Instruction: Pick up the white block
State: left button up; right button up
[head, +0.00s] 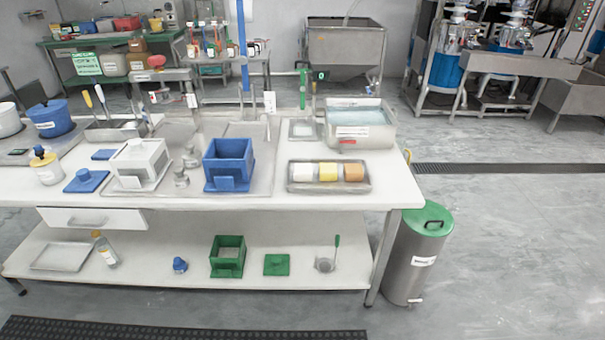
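A small white block (303,172) sits in a shallow metal tray (330,187) on the right part of the white table. It is the leftmost of three blocks in a row, beside a yellow block (328,172) and an orange-brown block (353,172). A larger white box-shaped grinder (140,163) stands farther left on the table. Neither of my grippers shows in the head view.
A blue box (228,163) stands left of the tray, and a metal basin (360,128) stands behind it. A green-lidded bin (419,254) stands at the table's right end. The lower shelf (190,275) holds green items. Open floor (510,240) lies to the right.

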aim_at(302, 171)
jog(key=u, duration=0.2)
jog(key=k, duration=0.4)
jog(key=z, duration=1.75)
jog(key=i, duration=1.7)
jog(key=u, duration=0.45)
